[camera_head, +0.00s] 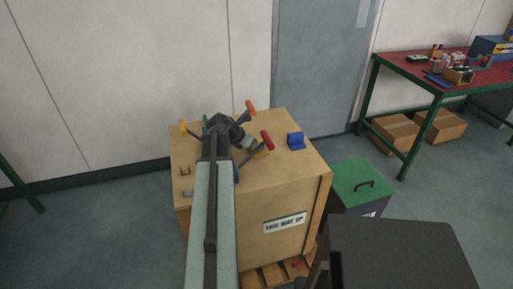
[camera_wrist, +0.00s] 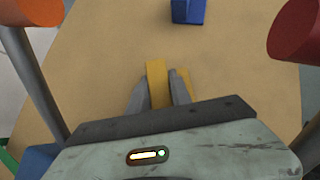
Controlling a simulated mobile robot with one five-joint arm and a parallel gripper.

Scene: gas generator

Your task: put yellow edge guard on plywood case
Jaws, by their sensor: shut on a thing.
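The plywood case (camera_head: 290,185) is a large tan box on a pallet, and its top fills much of the wrist view (camera_wrist: 230,85). My gripper (camera_wrist: 158,88) is over the case top, with its two grey fingers shut on the yellow edge guard (camera_wrist: 156,75). Part of the guard shows between the fingers, and another bit of yellow shows beside the right finger. In the head view the guard (camera_head: 262,154) is a small yellow patch at the arm's end. My arm hides part of the case. I cannot tell whether the guard touches the case top.
A blue edge guard (camera_head: 296,141) sits on the case's right part. Small tan (camera_head: 186,170) and grey (camera_head: 187,194) pieces lie at its left. Rods with orange (camera_wrist: 30,12) and red (camera_wrist: 305,30) ends flank my gripper. A green-lidded bin (camera_head: 358,180) stands right of the case.

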